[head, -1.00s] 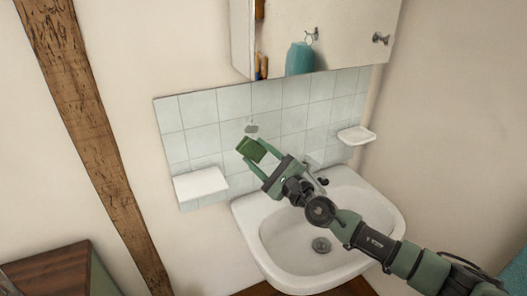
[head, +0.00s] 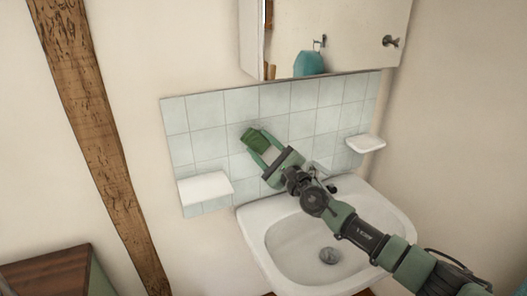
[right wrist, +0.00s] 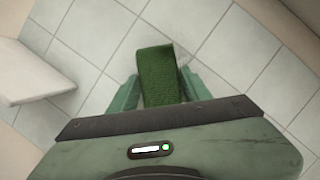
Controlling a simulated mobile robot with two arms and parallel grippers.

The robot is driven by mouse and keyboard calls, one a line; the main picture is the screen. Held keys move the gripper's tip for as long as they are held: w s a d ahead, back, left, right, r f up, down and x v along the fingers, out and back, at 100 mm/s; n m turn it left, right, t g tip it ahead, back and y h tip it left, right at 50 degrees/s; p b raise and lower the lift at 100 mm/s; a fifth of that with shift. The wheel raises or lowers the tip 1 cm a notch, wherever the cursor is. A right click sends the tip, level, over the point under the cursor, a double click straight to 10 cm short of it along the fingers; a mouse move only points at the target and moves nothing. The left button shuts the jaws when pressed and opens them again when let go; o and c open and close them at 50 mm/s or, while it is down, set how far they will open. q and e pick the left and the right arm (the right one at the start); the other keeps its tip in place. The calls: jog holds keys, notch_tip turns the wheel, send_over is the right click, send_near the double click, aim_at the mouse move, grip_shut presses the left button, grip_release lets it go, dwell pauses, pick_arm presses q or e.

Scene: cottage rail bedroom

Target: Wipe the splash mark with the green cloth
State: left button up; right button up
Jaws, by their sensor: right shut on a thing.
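The green cloth (head: 255,138) is a small folded dark green pad, held at the pale tiled wall above the sink. My right gripper (head: 263,150) is shut on it, coming up from the lower right. In the right wrist view the cloth (right wrist: 158,72) sits between the two green fingers, its far end toward the tiles. It looks close to or against the tiles; contact cannot be told for sure. I do not see the splash mark now; the tiles around the cloth look clean, and the patch behind it is hidden. My left gripper is not in view.
A white ledge (head: 206,187) juts out left of the cloth, and a small soap dish (head: 366,143) sits to the right. The white sink (head: 282,245) and tap are below. A mirror cabinet (head: 345,35) hangs above. Bare tiles (head: 300,122) lie between.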

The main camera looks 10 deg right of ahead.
jog(key=shift+w+a+b, duration=0.15)
jog(key=shift+w+b, duration=0.65)
jog(key=shift+w, duration=0.1)
dwell(0.5)
